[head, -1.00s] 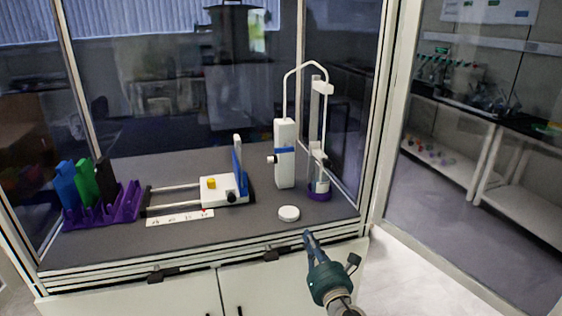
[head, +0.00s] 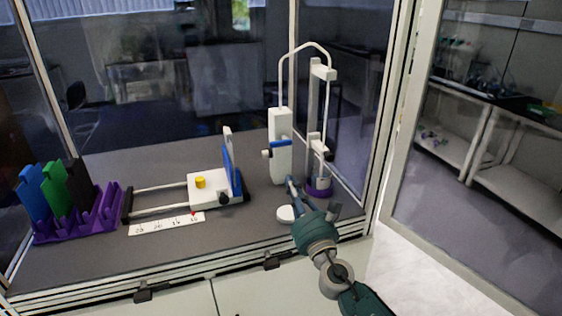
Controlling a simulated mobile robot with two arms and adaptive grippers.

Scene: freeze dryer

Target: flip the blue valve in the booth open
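The blue valve (head: 280,145) is a small blue lever lying about level across the upper front of the white column (head: 281,168) in the booth. A white knob (head: 266,153) sticks out to its left. My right gripper (head: 312,194) is open and empty, with its fingers spread apart. It is over the booth's front edge, below and a little right of the valve in the picture, and apart from it. One finger shows in front of the column's foot. My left gripper is not in view.
A white round cap (head: 285,215) lies beside my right gripper. A white slide rig (head: 208,190) and a purple rack (head: 75,222) stand left. The booth frame (head: 390,120) bounds the right.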

